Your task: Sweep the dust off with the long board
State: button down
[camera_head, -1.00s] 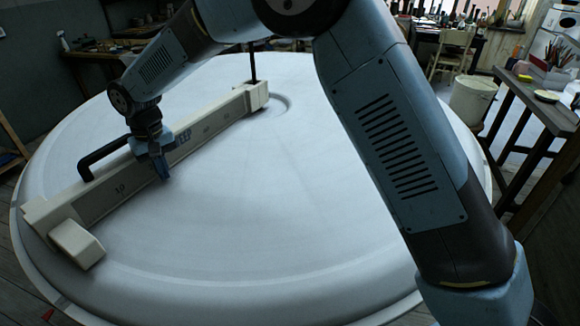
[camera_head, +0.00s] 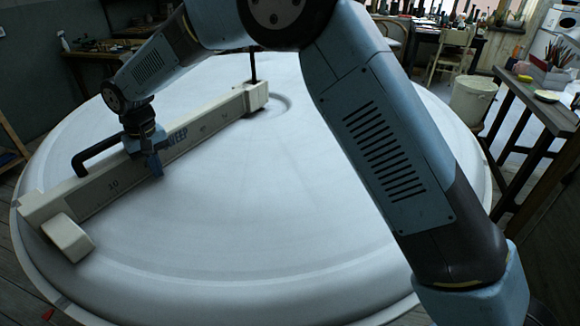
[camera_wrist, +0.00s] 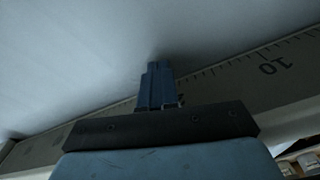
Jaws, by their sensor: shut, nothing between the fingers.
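The long board (camera_head: 97,200) is a cream beam with ruler marks and the word SWEEP on its face. It lies across the big round white plaster disc (camera_head: 290,220), from a dark post (camera_head: 253,68) near the middle to the left rim. A black handle (camera_head: 92,155) is on its far side. My gripper (camera_head: 157,168) is shut and empty, pointing down at the board's near face; contact is unclear. The wrist view shows the closed fingers (camera_wrist: 158,70) over the plaster beside the board (camera_wrist: 235,92). Faint streaks mark the disc; dust is hard to tell from plaster.
A cream block (camera_head: 68,238) sits at the board's outer end by the rim. A dark table (camera_head: 535,110) with pots stands at the right, with a white bucket (camera_head: 472,98) beside it. The disc's near side is clear.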

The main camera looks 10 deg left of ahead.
jog(key=shift+s+d+f, duration=0.1)
jog(key=shift+s+f, duration=0.25)
jog(key=shift+s+d, duration=0.1)
jog(key=shift+d, duration=0.8)
jog(key=shift+w+a+r, duration=0.1)
jog(key=shift+r, duration=1.05)
jog(key=shift+w+r, duration=0.1)
jog(key=shift+r, duration=1.05)
notch_tip(320, 180, up, 9)
